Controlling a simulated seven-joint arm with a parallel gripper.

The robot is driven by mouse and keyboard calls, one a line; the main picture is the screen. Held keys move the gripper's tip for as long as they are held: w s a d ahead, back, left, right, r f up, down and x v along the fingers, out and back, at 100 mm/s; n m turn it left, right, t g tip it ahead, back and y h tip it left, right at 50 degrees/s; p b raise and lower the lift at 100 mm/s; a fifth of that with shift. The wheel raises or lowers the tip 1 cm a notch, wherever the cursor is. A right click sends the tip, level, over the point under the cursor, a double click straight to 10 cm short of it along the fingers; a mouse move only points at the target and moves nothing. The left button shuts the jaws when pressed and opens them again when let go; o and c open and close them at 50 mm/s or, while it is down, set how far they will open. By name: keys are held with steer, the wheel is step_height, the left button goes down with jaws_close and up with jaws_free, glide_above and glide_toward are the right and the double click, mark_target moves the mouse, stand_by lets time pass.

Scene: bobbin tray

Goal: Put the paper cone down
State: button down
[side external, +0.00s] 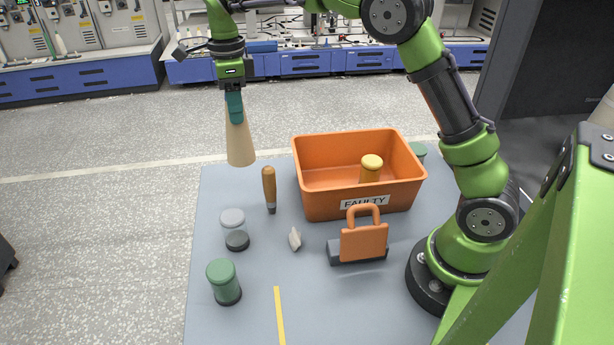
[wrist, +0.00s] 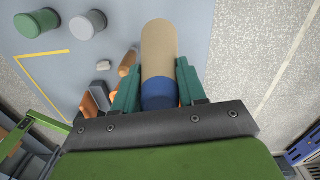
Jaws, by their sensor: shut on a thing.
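My gripper (side external: 236,112) is shut on the narrow upper end of a tan paper cone (side external: 241,145). The cone hangs nearly upright, wide end down, in the air near the far left corner of the blue-grey table top (side external: 330,300). Its exact height is hard to tell. In the wrist view the cone (wrist: 160,48) sits between my teal fingers (wrist: 159,88), with a blue band at the gripped end.
An orange bin (side external: 325,200) labelled FAULTY holds a yellow bobbin (side external: 371,170). A wooden-handled tool (side external: 269,187), a grey bobbin (side external: 232,217), a green bobbin (side external: 222,272), a small pale piece (side external: 295,238) and an orange-handled object (side external: 363,242) stand around. The front left-centre is clear.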

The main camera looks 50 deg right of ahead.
steer(key=w+d+f+m, duration=0.1)
steer(key=d+f, duration=0.3)
steer(key=f, duration=0.6)
steer(key=shift+w+f+m, duration=0.3)
steer(key=shift+w+f, duration=0.05)
steer(key=shift+w, duration=0.1)
steer(key=c, duration=0.7)
jaws_free()
steer(key=shift+o, duration=0.2)
steer(key=shift+r, duration=0.1)
